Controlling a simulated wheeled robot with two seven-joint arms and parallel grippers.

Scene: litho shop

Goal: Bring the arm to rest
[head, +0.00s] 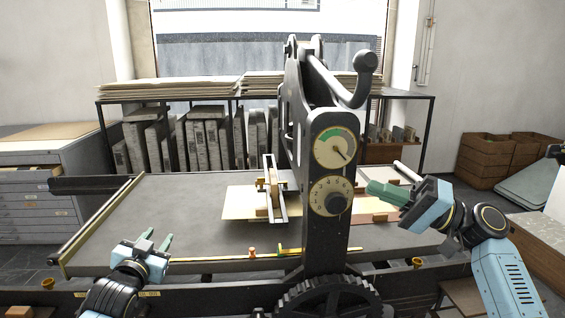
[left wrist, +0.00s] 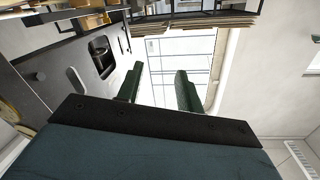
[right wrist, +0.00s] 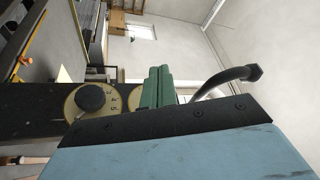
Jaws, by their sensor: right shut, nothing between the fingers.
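A black press frame (head: 327,240) stands upright at the middle of the head view. A black lever arm with a round knob (head: 365,62) reaches to the right from its top; the lever also shows in the right wrist view (right wrist: 228,77). My right gripper (head: 370,188) is shut and empty, just right of the frame beside the dials. Its fingers are together in the right wrist view (right wrist: 159,70). My left gripper (head: 157,236) is open and empty over the front left of the press bed. Its fingers stand apart in the left wrist view (left wrist: 159,72).
A green-marked gauge (head: 334,148) and a numbered dial (head: 330,196) sit on the frame. The grey bed (head: 130,215) holds a pale sheet (head: 236,203) under a bar assembly. A toothed wheel (head: 327,298) is low in front. Stone slabs fill a rack (head: 435,125) behind.

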